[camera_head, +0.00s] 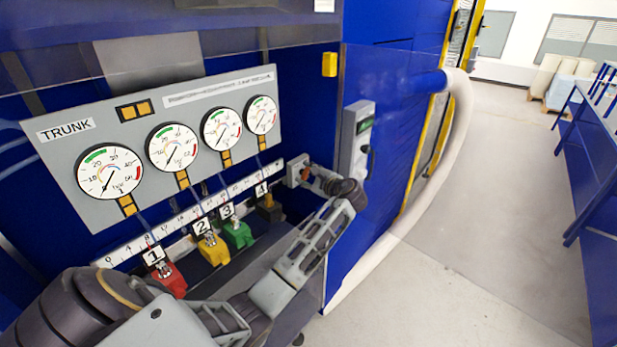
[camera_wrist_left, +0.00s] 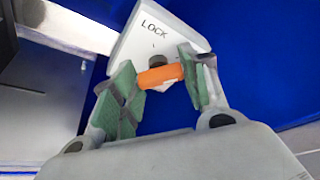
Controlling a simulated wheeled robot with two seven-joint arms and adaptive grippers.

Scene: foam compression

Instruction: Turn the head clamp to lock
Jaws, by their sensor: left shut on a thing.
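The head clamp is a pale plate marked LOCK (camera_wrist_left: 140,38) with an orange handle (camera_wrist_left: 160,76) on a dark pivot, seen in the left wrist view. The handle lies nearly level in that view, below the word LOCK and a small tick. My left gripper (camera_wrist_left: 158,84) has its green pads on either side of the handle and is shut on it. In the head view the clamp's pale box (camera_head: 293,169) sits at the right end of the ruler strip, and my left gripper (camera_head: 313,177) covers most of the handle. My right gripper is not in view.
A grey TRUNK panel (camera_head: 155,100) with several dials hangs above the clamp. Numbered red (camera_head: 170,281), yellow (camera_head: 215,251) and green (camera_head: 238,236) blocks stand along the strip, close to my left arm. A grey box (camera_head: 356,140) is on the blue wall at right.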

